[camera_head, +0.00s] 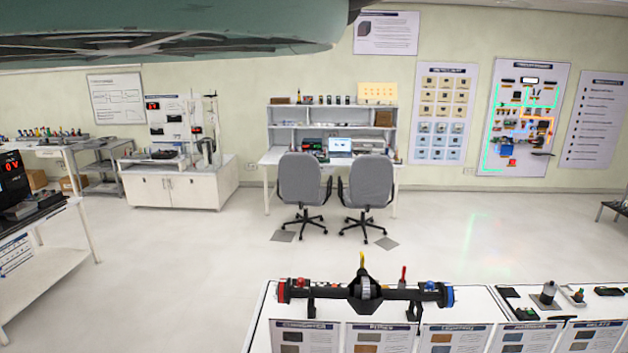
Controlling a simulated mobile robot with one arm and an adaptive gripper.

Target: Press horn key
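I cannot make out a horn key in the head view. A wall board (484,119) at the right carries glowing green and orange wiring lines, several small parts and a small red part (512,162) near its bottom. The parts are too small to tell whether one is a horn key. My gripper is not in view.
A white table (262,318) in front bears a black axle assembly (364,289) and small parts. Two grey chairs (300,180) (371,182) stand at a desk with a laptop (340,146). A white cabinet (182,190) and a bench (45,268) stand left. Mid-floor is clear.

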